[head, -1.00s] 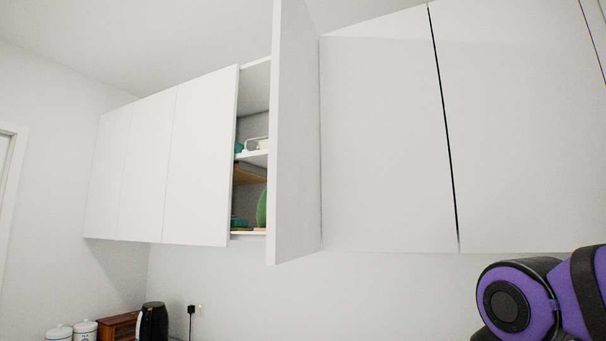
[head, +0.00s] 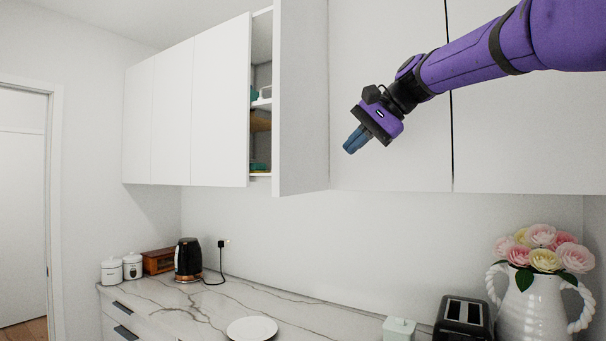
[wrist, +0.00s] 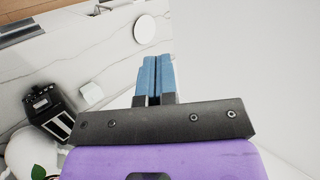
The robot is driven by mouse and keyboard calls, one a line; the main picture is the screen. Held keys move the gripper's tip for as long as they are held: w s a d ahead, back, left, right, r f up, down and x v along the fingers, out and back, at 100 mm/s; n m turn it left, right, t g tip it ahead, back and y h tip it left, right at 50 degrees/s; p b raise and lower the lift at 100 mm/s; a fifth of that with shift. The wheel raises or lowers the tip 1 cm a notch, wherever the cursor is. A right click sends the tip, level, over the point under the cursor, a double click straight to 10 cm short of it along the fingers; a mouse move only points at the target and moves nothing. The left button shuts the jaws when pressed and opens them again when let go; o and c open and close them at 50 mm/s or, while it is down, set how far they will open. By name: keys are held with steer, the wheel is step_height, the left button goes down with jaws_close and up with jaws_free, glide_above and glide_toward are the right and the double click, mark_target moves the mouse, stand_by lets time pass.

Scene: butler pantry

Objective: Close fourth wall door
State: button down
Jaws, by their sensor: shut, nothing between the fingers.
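The fourth wall door (head: 301,97) is a flat white panel that stands wide open, jutting out from the row of white wall cabinets. To its left the open compartment (head: 261,105) shows shelves with a few items on them. My gripper (head: 352,141) is shut and empty, its blue fingers pointing down and left. In the head view it is to the right of the open door, in front of the closed doors, and no contact with the door shows. In the wrist view the shut fingers (wrist: 154,80) point toward the counter, with a plain pale surface on the right.
Closed white doors (head: 188,109) continue to the left. Below, the marble counter (head: 190,307) holds a black kettle (head: 188,259), white canisters (head: 114,271), a plate (head: 252,329), a toaster (head: 463,320) and a white flower vase (head: 535,300). The space between counter and cabinets is mostly clear.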

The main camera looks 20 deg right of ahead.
mark_target(292, 186)
steer(key=x, duration=0.4)
steer(key=r+x, duration=0.1)
steer(key=x, duration=0.3)
steer(key=w+a+x, duration=0.1)
steer(key=x, duration=0.2)
steer(key=shift+w+a, duration=0.2)
steer(key=shift+a, duration=0.05)
steer(key=shift+w+a, duration=0.45)
steer(key=shift+a, duration=0.05)
steer(key=shift+a, duration=0.1)
